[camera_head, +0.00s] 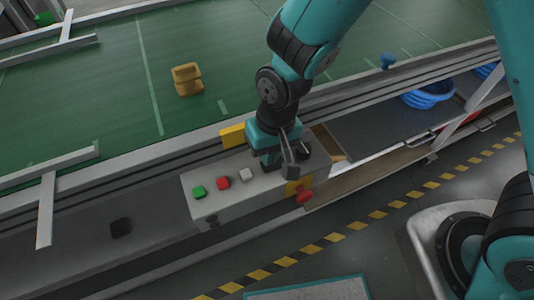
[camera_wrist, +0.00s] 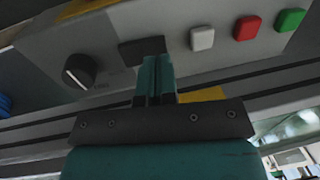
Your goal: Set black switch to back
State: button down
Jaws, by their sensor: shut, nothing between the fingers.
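The grey control box (camera_head: 232,200) stands at the conveyor's edge. In the wrist view, a black rectangular switch (camera_wrist: 141,50) sits on its face between a round black knob (camera_wrist: 79,71) and the white button (camera_wrist: 202,39). My gripper (camera_wrist: 154,64) is shut and empty, its teal fingertips together at the switch and overlapping its lower edge in the picture. I cannot tell whether they touch it. The switch's tilt is not clear. In the head view my gripper is over the box's right part and largely hides the switch; the knob (camera_head: 303,152) shows beside it.
Green (camera_head: 199,192) and red (camera_head: 223,183) buttons lie left of the white one in the head view. A red knob (camera_head: 305,197) sticks out of the box's front. A yellow block (camera_head: 232,136) is behind the box.

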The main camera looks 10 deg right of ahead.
jog(key=shift+a+f, duration=0.1)
jog(key=shift+f, duration=0.55)
jog(key=shift+a+f+h, duration=0.1)
jog(key=shift+f+h, duration=0.1)
jog(key=shift+h, duration=0.1)
jog(key=shift+w+d+r+p, duration=0.15)
jog(key=shift+d+r+p, duration=0.2)
jog(key=shift+d, duration=0.4)
notch_tip(320, 180, up, 14)
jog(key=a+p, duration=0.2)
jog(key=shift+s, duration=0.25)
